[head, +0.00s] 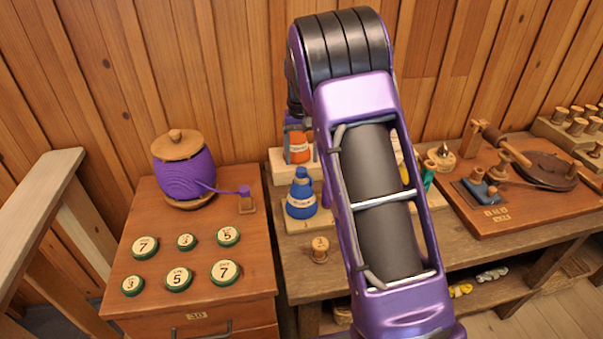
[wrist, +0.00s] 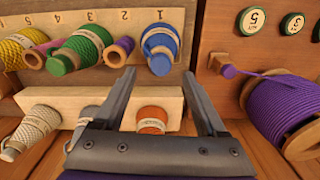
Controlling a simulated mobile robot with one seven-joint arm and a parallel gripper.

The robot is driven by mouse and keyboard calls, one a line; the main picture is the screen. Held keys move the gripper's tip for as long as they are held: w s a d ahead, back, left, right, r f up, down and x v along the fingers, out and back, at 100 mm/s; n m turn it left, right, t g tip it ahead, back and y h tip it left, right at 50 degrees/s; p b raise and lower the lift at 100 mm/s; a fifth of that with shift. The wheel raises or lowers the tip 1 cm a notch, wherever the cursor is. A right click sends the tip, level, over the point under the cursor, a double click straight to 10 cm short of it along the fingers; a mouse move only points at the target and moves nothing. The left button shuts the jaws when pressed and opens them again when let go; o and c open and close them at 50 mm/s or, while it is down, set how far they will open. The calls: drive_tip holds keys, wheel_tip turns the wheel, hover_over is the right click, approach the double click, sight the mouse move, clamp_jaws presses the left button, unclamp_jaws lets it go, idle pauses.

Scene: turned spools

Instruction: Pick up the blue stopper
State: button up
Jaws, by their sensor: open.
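A blue cone-shaped spool (head: 301,198) with a pale label band and a narrow blue knob-like top stands upright on the front step of the wooden rack. It also shows in the wrist view (wrist: 160,44), by the number 1, with its round blue top facing the camera. I cannot tell whether that top is a separate stopper. My gripper (wrist: 163,76) is open and empty. In the wrist view its fingertips point toward the blue spool, apart from it. An orange spool (wrist: 152,118) shows between the fingers. In the head view my arm covers much of the rack.
Green (wrist: 82,46) and other spools stand along the rack (wrist: 92,80). A purple cord spool (head: 185,172) stands on the left cabinet (head: 205,300) with several numbered discs. A small wooden peg (head: 319,250) stands in front of the rack. A tool board (head: 520,212) lies right.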

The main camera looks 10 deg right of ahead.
sight(301, 169)
wheel_tip(301, 169, down, 4)
drive_tip(key=shift+r, duration=0.15)
clamp_jaws()
idle(0.3)
